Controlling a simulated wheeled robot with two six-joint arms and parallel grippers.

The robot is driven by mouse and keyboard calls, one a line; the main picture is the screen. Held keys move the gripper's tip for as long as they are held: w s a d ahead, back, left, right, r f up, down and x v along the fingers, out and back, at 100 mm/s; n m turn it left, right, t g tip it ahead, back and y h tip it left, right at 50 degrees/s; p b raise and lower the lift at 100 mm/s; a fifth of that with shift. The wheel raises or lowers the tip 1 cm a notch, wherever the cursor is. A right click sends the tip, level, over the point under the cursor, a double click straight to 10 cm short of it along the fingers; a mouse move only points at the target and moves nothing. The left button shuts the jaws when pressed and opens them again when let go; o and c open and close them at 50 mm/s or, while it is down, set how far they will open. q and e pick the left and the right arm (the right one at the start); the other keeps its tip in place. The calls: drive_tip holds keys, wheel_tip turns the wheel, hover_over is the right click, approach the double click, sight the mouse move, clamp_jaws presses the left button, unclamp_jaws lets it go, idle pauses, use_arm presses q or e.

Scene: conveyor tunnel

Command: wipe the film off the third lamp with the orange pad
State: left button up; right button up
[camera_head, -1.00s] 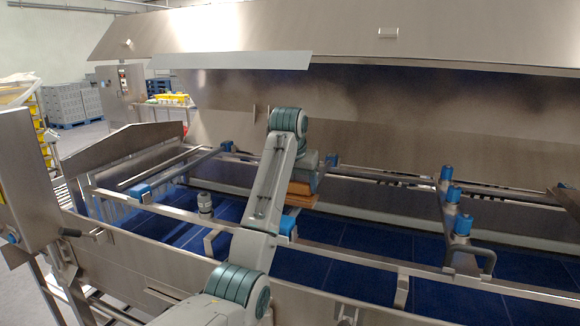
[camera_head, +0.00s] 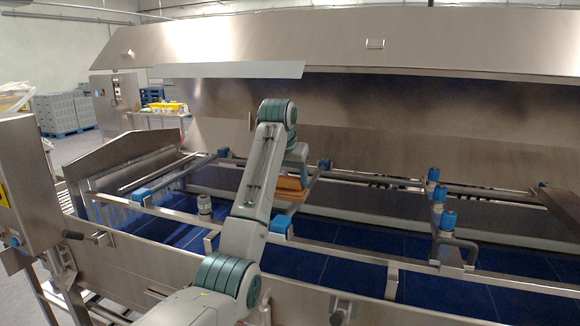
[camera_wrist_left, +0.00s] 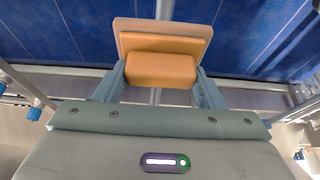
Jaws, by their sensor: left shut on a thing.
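The orange pad (camera_head: 291,186) has a block-like grip on a flat plate. My left gripper (camera_wrist_left: 160,72) is shut on the grip, one grey finger on each side. In the head view my left arm partly hides the gripper and pad, which are over the conveyor tunnel's frame. In the wrist view the pad (camera_wrist_left: 165,35) appears above the blue belt, with a thin grey bar behind it. I cannot tell whether the pad touches anything. No lamp can be picked out for certain, and no film shows. My right gripper is out of view.
Metal rails (camera_head: 345,249) and blue-capped fittings (camera_head: 448,220) stand above the blue belt (camera_head: 350,275). A grey-white fitting (camera_head: 204,206) stands left of my arm. The raised steel hood (camera_head: 400,110) spans the back. A control box (camera_head: 25,180) is at the left edge.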

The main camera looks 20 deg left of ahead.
use_arm(q)
drive_tip(key=shift+w+v, duration=0.15)
drive_tip(key=shift+v, duration=0.75)
drive_tip(key=shift+w+v, duration=0.2)
drive_tip(key=shift+v, duration=0.75)
drive_tip(key=shift+r, duration=0.15)
drive_tip(key=shift+w, duration=0.2)
drive_tip(key=shift+s, duration=0.15)
